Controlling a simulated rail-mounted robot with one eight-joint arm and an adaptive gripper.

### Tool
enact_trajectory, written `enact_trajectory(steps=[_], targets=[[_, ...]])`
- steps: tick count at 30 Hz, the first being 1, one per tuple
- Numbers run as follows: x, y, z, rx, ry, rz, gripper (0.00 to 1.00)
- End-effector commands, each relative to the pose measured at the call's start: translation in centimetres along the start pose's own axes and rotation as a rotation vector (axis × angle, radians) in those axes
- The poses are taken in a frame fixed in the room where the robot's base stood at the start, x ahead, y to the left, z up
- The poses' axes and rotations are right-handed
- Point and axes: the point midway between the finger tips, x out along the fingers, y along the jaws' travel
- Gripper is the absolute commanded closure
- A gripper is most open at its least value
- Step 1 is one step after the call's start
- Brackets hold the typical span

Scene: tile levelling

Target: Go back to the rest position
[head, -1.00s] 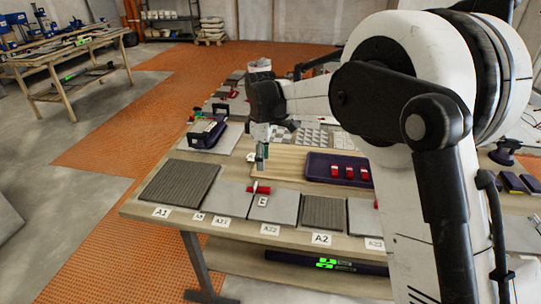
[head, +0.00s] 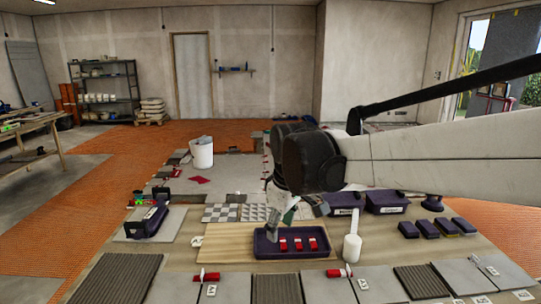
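My arm reaches in from the right edge of the head view. Its dark wrist stands over the middle of the workbench (head: 200,255), and my gripper (head: 276,222) points down. In the picture its tip overlaps the back left of a dark purple tray (head: 262,252); the height between them is hard to judge. The tray holds red pieces (head: 298,244) in a row. The fingers are small and partly hidden, so I cannot see whether they are apart. I make out no object in them.
A white bottle-like item (head: 352,246) stands right of the tray. Dark bins (head: 386,202) sit behind it. A dark tool (head: 147,222) lies at left. A white bucket (head: 202,153) stands farther back.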

Motion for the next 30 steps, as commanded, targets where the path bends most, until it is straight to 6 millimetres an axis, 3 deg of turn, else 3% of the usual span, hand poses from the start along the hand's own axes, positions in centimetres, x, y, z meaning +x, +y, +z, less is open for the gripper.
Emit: enact_trajectory(steps=[6,15,24,30], targets=[[-2.8,-0.2,6.5,0.191,0.052,0.056,0.6],[-4.7,-1.9,14.8,0.45,0.135,0.128,0.6],[-4.5,-4.5,22.4,0.701,0.227,0.195,0.6],[-3.7,-6.0,25.9,0.829,0.279,0.227,0.6]])
